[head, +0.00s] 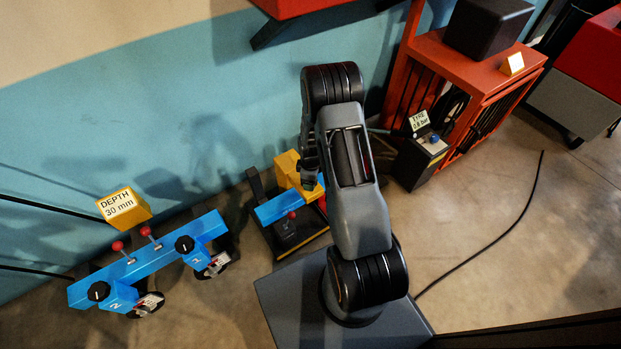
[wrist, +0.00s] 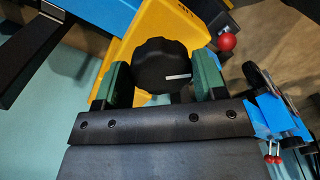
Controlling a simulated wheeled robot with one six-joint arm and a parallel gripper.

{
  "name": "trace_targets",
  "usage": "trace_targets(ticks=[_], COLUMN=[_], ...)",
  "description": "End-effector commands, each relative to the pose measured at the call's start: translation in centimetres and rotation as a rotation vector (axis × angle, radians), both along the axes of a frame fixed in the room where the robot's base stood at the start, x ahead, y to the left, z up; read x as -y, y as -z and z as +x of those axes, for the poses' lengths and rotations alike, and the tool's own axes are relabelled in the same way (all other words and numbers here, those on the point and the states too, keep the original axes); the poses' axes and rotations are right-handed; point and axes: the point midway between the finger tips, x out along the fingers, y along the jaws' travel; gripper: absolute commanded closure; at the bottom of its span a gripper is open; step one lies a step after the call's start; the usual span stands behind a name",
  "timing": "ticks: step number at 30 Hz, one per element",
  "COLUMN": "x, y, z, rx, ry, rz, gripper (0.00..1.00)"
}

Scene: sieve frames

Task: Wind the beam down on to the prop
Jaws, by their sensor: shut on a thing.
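My gripper (wrist: 160,88) has its two green fingers on either side of a black lobed knob (wrist: 160,62) with a white mark, and is shut on it. The knob sits against a yellow housing (wrist: 127,42). In the head view the yellow housing (head: 284,167) stands on a small dark stand, with my arm partly in front. A short blue beam (head: 272,209) extends from it, with a red ball (head: 291,214) near its lower edge. The ball also shows in the wrist view (wrist: 227,41). Whether the beam touches a prop cannot be told.
A blue bar (head: 140,262) with black knobs, red-topped levers and small gauges stands at left, with a yellow "DEPTH 30 mm" sign (head: 124,206). An orange rack (head: 447,62) and a dark box (head: 420,160) are at right. A black cable (head: 510,228) crosses otherwise clear floor.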

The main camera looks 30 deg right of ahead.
Motion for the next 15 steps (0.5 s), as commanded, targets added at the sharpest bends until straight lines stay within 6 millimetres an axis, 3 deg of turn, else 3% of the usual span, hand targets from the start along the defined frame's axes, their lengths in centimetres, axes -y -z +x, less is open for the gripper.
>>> trace_targets(ticks=[15], x=[0.10], y=[0.03], z=[0.18], rx=[-0.003], ry=[-0.488], rz=[0.001], gripper=[0.59])
